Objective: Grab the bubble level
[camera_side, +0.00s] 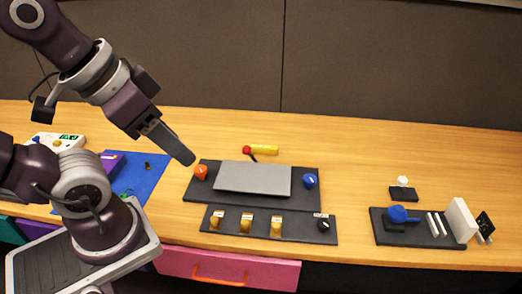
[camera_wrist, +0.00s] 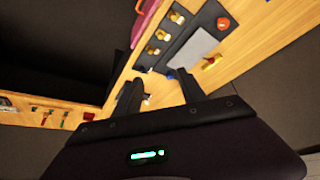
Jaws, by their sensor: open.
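The bubble level looks to be the small yellow bar (camera_side: 264,150) lying on the wooden table just behind the trackball panel. A yellow piece that seems to be the same bar shows in the wrist view (camera_wrist: 208,63), beyond my fingers. My gripper (camera_side: 184,155) is in the air to the left of the bar, above the panel's left end, and apart from it. In the wrist view, my gripper (camera_wrist: 159,87) has its two dark fingers spread with nothing held between them.
The dark panel (camera_side: 310,201) carries a grey plate (camera_side: 252,178), an orange knob (camera_side: 200,172), a blue knob (camera_side: 310,181) and a red-balled lever (camera_side: 246,150) close to the bar. A front strip has several yellow switches. Table right of the bar is clear.

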